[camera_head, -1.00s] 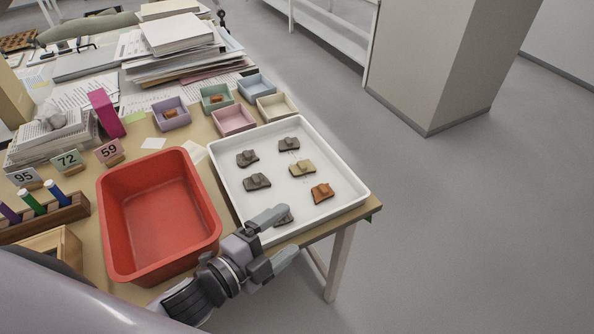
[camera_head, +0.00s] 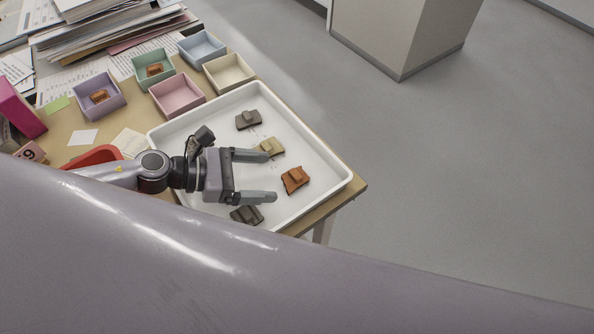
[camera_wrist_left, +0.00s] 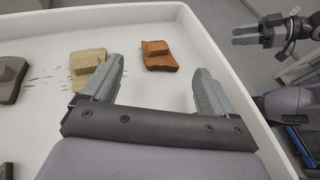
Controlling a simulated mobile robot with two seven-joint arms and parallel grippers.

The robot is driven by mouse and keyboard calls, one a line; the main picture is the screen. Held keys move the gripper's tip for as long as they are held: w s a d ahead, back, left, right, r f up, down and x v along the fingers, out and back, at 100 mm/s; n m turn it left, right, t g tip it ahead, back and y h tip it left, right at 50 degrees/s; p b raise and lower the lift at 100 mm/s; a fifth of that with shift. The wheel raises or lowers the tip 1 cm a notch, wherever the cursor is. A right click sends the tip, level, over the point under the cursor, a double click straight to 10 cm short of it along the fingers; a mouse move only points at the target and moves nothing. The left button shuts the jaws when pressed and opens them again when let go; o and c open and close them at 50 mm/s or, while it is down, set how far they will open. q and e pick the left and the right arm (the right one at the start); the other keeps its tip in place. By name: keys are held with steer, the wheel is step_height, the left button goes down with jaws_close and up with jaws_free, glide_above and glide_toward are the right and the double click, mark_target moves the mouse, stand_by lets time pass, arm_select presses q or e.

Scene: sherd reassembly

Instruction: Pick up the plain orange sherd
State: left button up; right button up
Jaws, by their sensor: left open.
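The orange sherd (camera_head: 295,180) lies in the white tray (camera_head: 330,199) near its right side, with a raised block on its top. It also shows in the left wrist view (camera_wrist_left: 158,55), beyond and between the fingertips. My left gripper (camera_head: 271,176) is open and empty over the tray, its fingers pointing right toward the orange sherd, apart from it. In the left wrist view its fingertips (camera_wrist_left: 158,75) frame bare tray floor. My right gripper (camera_wrist_left: 246,36) shows small at the top right of the left wrist view, outside the tray; its opening is unclear.
A tan sherd (camera_head: 271,147) lies by the upper finger. Dark grey sherds lie at the tray's back (camera_head: 248,120) and front (camera_head: 246,215). Small boxes, including a pink one (camera_head: 177,95), stand behind the tray. My arm hides most of the red bin (camera_head: 97,156).

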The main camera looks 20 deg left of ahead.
mark_target(292, 177)
arm_select(q)
steer(key=shift+p+x, duration=0.6)
steer(key=shift+x, duration=2.55)
steer(key=shift+r, duration=0.1)
steer(key=c, duration=1.3)
